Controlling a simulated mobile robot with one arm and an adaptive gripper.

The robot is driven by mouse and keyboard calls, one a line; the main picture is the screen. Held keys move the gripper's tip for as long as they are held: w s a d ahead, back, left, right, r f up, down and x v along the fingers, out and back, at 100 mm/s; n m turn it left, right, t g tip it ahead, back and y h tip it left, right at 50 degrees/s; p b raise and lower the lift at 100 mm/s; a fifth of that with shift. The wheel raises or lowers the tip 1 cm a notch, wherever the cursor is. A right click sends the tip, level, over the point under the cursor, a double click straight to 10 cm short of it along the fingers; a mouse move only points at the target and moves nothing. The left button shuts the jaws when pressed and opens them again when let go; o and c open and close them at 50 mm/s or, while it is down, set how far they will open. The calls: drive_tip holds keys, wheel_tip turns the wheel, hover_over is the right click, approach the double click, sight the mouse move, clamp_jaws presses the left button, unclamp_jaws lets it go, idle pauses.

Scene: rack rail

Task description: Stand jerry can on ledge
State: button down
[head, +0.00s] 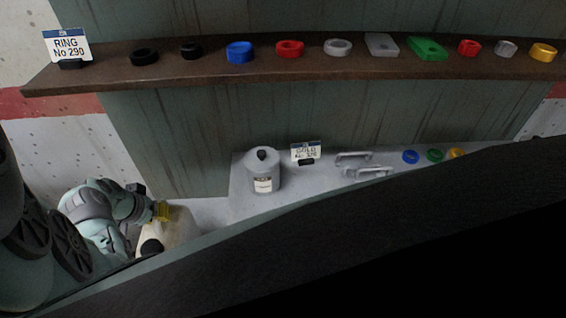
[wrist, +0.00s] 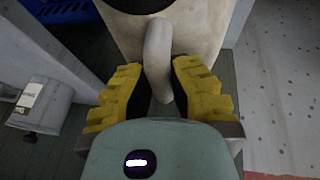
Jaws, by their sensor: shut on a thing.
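The jerry can (head: 176,232) is a cream-white container with a dark patch, low at the left in the head view. In the wrist view its pale body (wrist: 178,22) fills the top middle, and its handle (wrist: 158,60) runs down between my yellow finger pads. My gripper (wrist: 160,90) is shut on that handle; it also shows in the head view (head: 161,211). The grey ledge (head: 222,212) lies right of the can in the head view. The can's lower part is hidden by a dark edge in front, so I cannot tell what is under it.
A grey canister (head: 262,172) stands on the ledge, with a "GOLD No 320" sign (head: 306,152), grey handles (head: 368,172) and coloured rings (head: 435,155) to its right. A brown upper shelf (head: 210,73) holds rings and a "RING No 290" sign (head: 68,47). A dark beam covers the lower right.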

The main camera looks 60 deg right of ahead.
drive_tip(key=shift+w+f+b, duration=0.1)
drive_tip(key=shift+f+b, duration=0.25)
drive_tip(key=shift+b, duration=0.1)
drive_tip(key=c, duration=1.1)
unclamp_jaws()
drive_tip(key=shift+c, duration=0.2)
drive_tip(key=shift+o, duration=0.7)
drive_tip(key=shift+a, duration=0.1)
drive_tip(key=v, duration=1.2)
